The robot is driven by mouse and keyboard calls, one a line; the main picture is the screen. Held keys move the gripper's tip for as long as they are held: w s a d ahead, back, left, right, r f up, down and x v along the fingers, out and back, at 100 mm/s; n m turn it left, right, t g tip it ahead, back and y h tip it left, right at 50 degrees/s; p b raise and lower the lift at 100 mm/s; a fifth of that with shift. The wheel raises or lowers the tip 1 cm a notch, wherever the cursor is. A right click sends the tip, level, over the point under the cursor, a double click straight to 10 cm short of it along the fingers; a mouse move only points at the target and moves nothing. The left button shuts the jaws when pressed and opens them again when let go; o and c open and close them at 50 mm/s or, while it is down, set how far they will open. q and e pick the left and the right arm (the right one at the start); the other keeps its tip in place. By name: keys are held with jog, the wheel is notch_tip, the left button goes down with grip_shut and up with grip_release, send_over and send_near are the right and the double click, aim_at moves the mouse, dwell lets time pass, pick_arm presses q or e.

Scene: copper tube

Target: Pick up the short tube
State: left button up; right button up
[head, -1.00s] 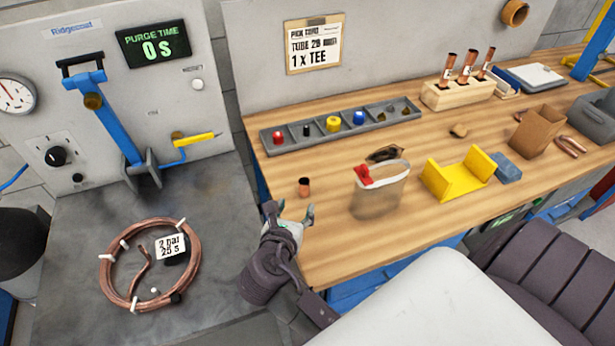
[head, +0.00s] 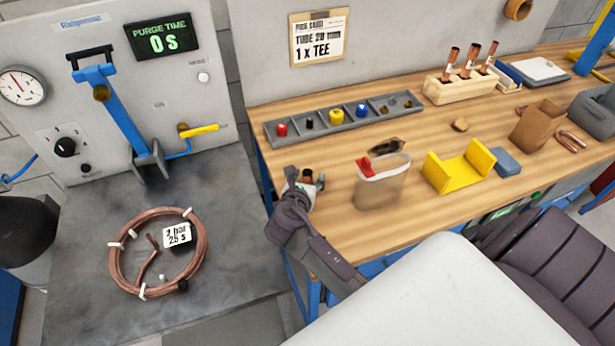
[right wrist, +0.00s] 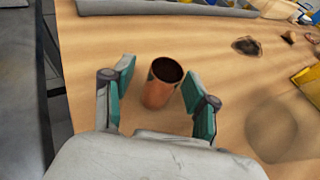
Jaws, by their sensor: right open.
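The short copper tube (right wrist: 160,88) stands upright on the wooden bench in the right wrist view, its dark open end facing up. It also shows in the head view (head: 307,175), partly hidden by my gripper. My right gripper (right wrist: 158,90) is open, with one teal-padded finger on each side of the tube. A small gap shows between the tube and each finger. In the head view my right gripper (head: 306,184) is at the bench's left end. My left gripper is in neither current view.
A clear bag with a red clip (head: 382,182) stands right of my gripper. A yellow bracket (head: 459,172) is farther right. A grey divided tray (head: 345,117) lies behind. A copper coil (head: 118,262) lies on the grey surface at left. Longer tubes stand in a wooden block (head: 460,90).

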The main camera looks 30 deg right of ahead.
jog(key=shift+s+a, duration=0.1)
jog(key=shift+c, duration=2.1)
pick_arm(q)
jog(key=shift+s+a, duration=0.4)
jog(key=shift+s, duration=0.1)
pick_arm(e)
grip_shut()
jog(key=shift+r, duration=0.1)
